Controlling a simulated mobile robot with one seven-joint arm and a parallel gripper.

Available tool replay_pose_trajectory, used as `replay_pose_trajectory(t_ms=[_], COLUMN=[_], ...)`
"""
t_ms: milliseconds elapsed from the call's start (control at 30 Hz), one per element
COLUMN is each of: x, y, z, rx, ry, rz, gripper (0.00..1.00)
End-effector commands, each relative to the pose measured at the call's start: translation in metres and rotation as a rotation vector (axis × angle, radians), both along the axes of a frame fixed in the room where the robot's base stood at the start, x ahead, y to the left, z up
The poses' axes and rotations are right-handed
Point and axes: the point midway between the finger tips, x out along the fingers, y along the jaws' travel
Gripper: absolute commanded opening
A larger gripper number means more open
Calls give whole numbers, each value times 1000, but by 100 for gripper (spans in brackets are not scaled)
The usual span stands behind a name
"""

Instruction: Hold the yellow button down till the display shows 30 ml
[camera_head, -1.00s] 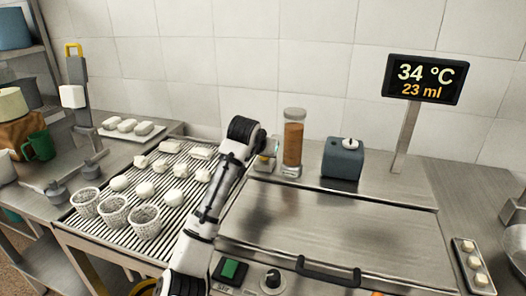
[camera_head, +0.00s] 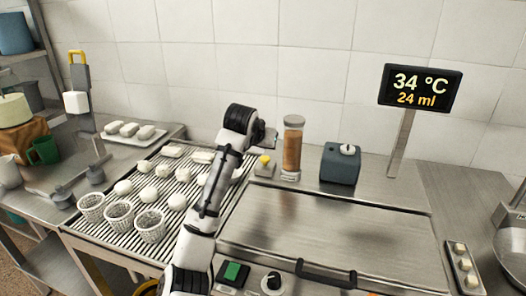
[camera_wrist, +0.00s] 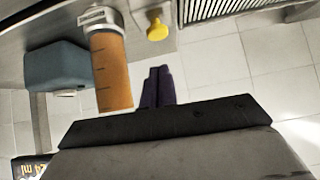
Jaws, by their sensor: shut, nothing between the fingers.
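The yellow button (camera_head: 264,160) sits on a small block on the steel counter, left of a clear cylinder of orange-brown contents (camera_head: 292,150). It also shows in the wrist view (camera_wrist: 157,28), left of the striped rack. The black display (camera_head: 420,89) on a post at the right reads 34 °C and 24 ml. My gripper (camera_head: 268,138) is above the button in the head view, partly hidden by my wrist. In the wrist view its dark fingers (camera_wrist: 157,76) are together and empty, with a visible gap between their tips and the button.
A blue-grey box (camera_head: 340,164) stands right of the cylinder. At the left a ribbed rack holds several white pieces and 3 perforated baskets (camera_head: 150,226). A closed steel lid with a black handle (camera_head: 326,272) fills the front middle.

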Motion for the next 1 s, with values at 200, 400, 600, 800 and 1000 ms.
replay_pose_trajectory(t_ms=[200,400,600,800,1000], x=[-32,-47,-50,-49,-45], y=[10,14,15,15,36], z=[28,44,47,47,82], rx=[0,-1,-1,-1,-95], ry=[-4,-3,-2,-2,-205], rz=[0,0,0,0,40], gripper=[0,0,0,0,0])
